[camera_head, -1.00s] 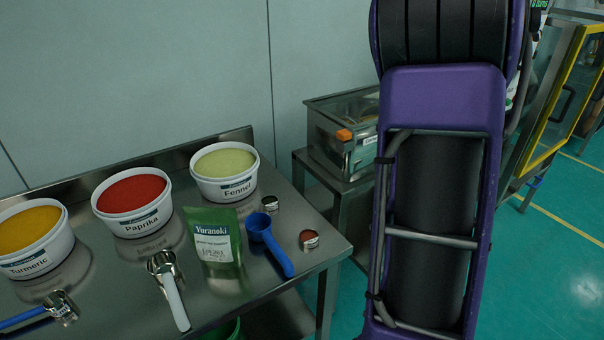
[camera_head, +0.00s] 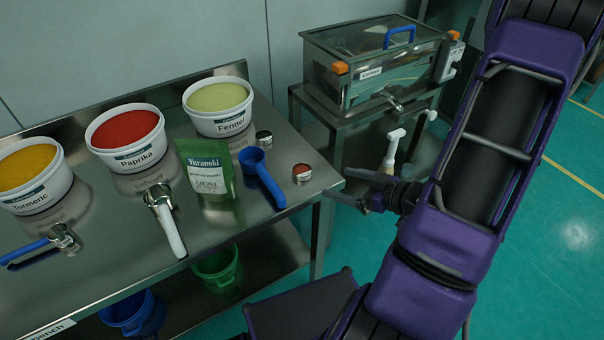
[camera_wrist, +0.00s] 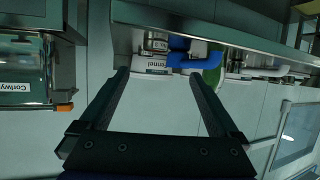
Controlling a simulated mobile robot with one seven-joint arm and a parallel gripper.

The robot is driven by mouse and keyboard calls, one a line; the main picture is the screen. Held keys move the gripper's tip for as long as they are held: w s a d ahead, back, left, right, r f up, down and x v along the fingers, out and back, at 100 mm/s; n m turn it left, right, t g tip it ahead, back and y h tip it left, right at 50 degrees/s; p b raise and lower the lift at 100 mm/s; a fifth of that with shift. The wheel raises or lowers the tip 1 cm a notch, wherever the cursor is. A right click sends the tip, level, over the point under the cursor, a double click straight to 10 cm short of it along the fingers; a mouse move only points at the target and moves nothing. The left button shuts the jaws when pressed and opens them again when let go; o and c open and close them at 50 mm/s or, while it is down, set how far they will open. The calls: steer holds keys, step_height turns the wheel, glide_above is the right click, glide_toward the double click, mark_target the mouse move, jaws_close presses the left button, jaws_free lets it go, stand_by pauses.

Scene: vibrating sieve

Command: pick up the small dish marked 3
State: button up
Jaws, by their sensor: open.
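Two small round metal dishes are on the steel bench. One dish (camera_head: 302,173) with reddish contents sits near the bench's right edge. The other dish (camera_head: 264,138) sits farther back, beside the fennel tub. My gripper (camera_head: 343,187) is open and empty, just off the right edge of the bench and to the right of the reddish dish. In the wrist view, its two fingers (camera_wrist: 158,78) are spread apart with nothing between them.
A blue scoop (camera_head: 262,178) lies left of the reddish dish, with a green pouch (camera_head: 208,175) beside it. Tubs of fennel (camera_head: 218,121), paprika (camera_head: 127,152) and turmeric (camera_head: 32,193) line the back. A metal scoop (camera_head: 167,222) lies in front. A lidded steel machine (camera_head: 365,80) stands behind right.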

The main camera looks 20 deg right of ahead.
glide_toward(296, 168)
steer(key=shift+b+x, duration=0.7)
steer(key=shift+x, duration=2.25)
steer(key=c, duration=1.4)
